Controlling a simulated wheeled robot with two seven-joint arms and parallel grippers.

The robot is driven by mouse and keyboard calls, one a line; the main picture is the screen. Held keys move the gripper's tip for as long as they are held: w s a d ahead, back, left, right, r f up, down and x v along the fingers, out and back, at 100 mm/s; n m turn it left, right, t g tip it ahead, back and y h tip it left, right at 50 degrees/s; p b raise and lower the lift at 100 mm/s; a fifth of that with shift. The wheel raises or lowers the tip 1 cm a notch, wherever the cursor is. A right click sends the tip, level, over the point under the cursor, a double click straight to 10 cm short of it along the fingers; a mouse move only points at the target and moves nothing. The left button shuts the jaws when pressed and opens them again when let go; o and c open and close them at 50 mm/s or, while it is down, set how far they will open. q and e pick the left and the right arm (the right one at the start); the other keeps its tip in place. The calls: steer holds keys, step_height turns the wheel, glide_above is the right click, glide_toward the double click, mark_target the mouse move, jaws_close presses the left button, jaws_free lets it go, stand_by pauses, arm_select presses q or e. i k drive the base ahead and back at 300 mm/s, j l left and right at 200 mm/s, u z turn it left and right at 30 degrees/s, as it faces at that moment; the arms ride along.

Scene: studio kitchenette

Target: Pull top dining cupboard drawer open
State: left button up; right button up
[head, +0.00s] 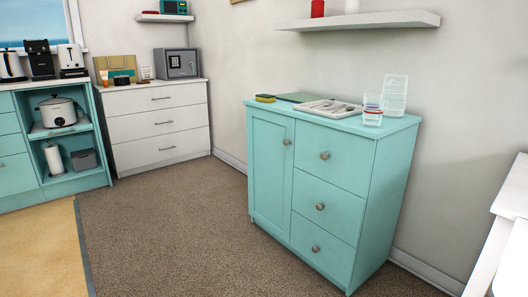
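A turquoise dining cupboard (270,170) stands against the wall right of centre. It has a door on its left and a column of three drawers on its right. The top drawer (340,160) looks closed, its front flush with the drawers below, and it has a round knob (325,155). The middle drawer (335,213) and bottom drawer (325,257) also look closed. Neither of my grippers is in view.
On the cupboard top are a sponge (265,98), a cutlery tray (328,108) and clear containers (394,95). A white shelf (360,22) hangs above. White furniture (505,225) stands at the right edge. The carpet (180,235) before the cupboard is clear.

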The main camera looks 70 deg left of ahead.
mark_target(344, 160)
steer(key=u, duration=1.85)
steer(key=i, duration=1.2)
steer(key=j+u, duration=0.05)
steer(key=j, duration=0.05)
